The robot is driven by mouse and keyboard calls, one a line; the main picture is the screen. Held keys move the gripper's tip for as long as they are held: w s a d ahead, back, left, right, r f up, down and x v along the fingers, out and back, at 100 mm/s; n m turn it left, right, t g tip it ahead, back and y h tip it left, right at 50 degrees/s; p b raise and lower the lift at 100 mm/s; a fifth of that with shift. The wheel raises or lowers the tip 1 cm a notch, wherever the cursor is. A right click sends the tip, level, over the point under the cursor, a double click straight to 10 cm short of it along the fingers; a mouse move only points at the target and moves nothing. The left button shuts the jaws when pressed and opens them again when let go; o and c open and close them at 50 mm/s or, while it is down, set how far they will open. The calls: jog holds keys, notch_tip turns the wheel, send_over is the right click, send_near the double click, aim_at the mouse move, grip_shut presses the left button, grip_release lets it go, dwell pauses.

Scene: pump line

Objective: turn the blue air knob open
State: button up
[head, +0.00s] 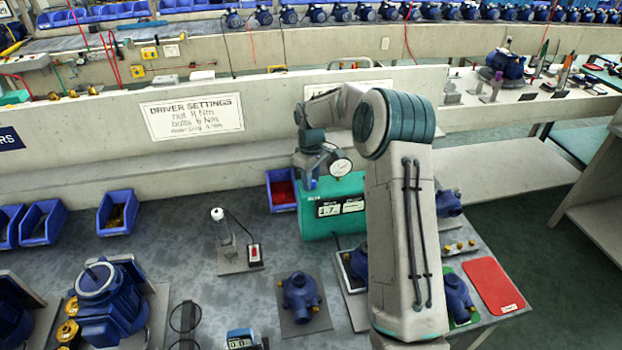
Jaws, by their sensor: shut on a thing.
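The teal air unit (316,228) stands on the grey bench against the back panel, with a round white pressure gauge (340,167) above it. My gripper (308,182) points down at the unit's top left, just left of the gauge. It is small in view and shut at the place of the blue air knob. The knob is mostly hidden by my fingers and wrist, so its turn angle cannot be read. My arm covers the right part of the unit.
A red pad (493,285) lies at right. The low back panel (60,150) runs behind.

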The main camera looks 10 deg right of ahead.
jog(key=shift+n, duration=0.3)
jog(key=o, duration=1)
notch_tip(320, 180, up, 14)
jog(key=shift+f+b, duration=0.1)
jog(key=shift+b, duration=0.7)
